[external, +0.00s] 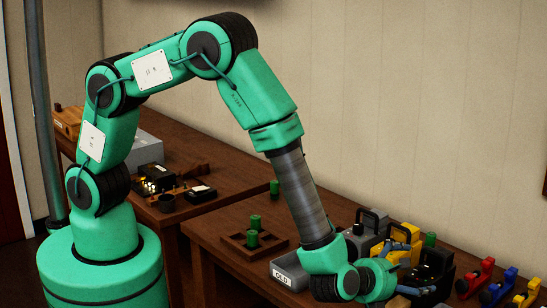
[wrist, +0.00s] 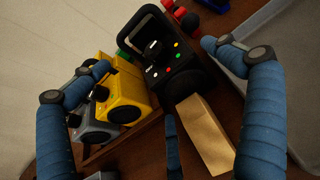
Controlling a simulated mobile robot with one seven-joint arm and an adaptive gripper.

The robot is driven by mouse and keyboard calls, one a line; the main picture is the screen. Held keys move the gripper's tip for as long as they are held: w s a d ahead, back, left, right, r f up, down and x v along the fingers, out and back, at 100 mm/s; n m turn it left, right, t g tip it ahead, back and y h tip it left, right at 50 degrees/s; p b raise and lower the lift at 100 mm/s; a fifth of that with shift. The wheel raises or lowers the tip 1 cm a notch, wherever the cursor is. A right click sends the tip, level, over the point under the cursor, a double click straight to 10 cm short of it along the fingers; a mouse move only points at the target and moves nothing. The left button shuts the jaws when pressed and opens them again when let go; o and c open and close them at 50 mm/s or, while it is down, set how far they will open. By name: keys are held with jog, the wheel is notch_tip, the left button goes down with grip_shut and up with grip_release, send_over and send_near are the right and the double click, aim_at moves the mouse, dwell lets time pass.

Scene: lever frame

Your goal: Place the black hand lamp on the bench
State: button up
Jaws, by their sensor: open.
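The black hand lamp (wrist: 172,62) has a boxy body, a loop handle and small coloured buttons. In the wrist view it lies ahead of my gripper (wrist: 152,58), between the spread blue fingers. In the external view the lamp (external: 437,264) stands at the right end of the row of lamps on the dark wooden bench (external: 225,235). My gripper (external: 408,270) is open and close to its near left side. I cannot tell whether a finger touches it. Nothing is held.
A yellow lamp (wrist: 124,92) and a grey lamp (wrist: 92,130) stand beside it. Red (external: 473,280), blue (external: 503,288) and yellow (external: 528,294) levers are at the right. A grey box marked "OLD" (external: 290,273) and a wooden tray (external: 270,245) with green cylinders are left.

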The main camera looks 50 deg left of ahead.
jog(key=shift+v, duration=2.1)
jog(key=w+a+r+n+g+y, duration=0.2)
jog(key=a+r+n, duration=0.45)
jog(key=a, duration=0.55)
jog(key=w+a+r+n+g+y, duration=0.25)
jog(key=a+r+n, duration=0.35)
jog(key=a, duration=0.6)
jog(key=w+a+r+n+g+y, duration=0.2)
jog(key=a+r+n, duration=0.2)
jog(key=a+r, duration=0.6)
jog(key=s+a+r+n+g+h, duration=0.1)
jog(key=s+a+r+n, duration=0.1)
jog(key=s+a+n, duration=0.5)
jog(key=s+a+r+n+g+h, duration=0.1)
jog(key=s+a+r+n+g, duration=0.15)
jog(key=a, duration=0.85)
jog(key=s+a+r+n+t+h, duration=0.1)
jog(key=s+a+r+n+h, duration=0.1)
jog(key=s+n, duration=0.3)
jog(key=s+a+r+n+t+h, duration=0.1)
jog(key=s+r+n, duration=0.3)
jog(key=s, duration=0.4)
jog(key=shift+s+a+n+h, duration=0.2)
jog(key=shift+a+n+h, duration=0.4)
jog(key=shift+a+h, duration=0.05)
